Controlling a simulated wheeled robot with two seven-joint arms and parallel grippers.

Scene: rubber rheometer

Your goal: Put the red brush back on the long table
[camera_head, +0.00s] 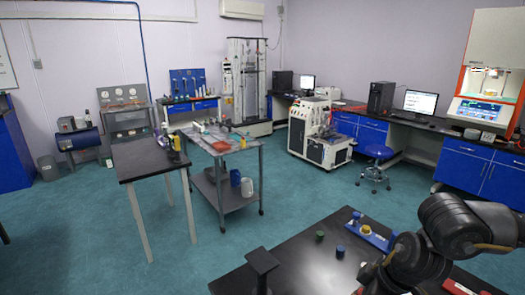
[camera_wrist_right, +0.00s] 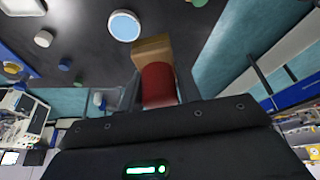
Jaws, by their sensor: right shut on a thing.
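The red brush (camera_wrist_right: 157,86) has a red body and a tan block-like end (camera_wrist_right: 152,50). In the right wrist view it sits between the fingers of my right gripper (camera_wrist_right: 158,92), which is shut on it. The tan end points away from the wrist, over a dark tabletop. In the head view my right arm comes in at the lower right over the near black-topped table (camera_head: 300,262) and mostly hides the gripper and brush. I cannot tell whether the brush touches the table. My left gripper is in neither view.
The near table holds a blue tray (camera_head: 372,236), a green-capped item (camera_head: 320,236), a blue-capped item (camera_head: 340,251) and a black stand (camera_head: 262,262). A round white-and-blue thing (camera_wrist_right: 125,26) shows in the wrist view. A grey cart (camera_head: 226,147) stands farther off.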

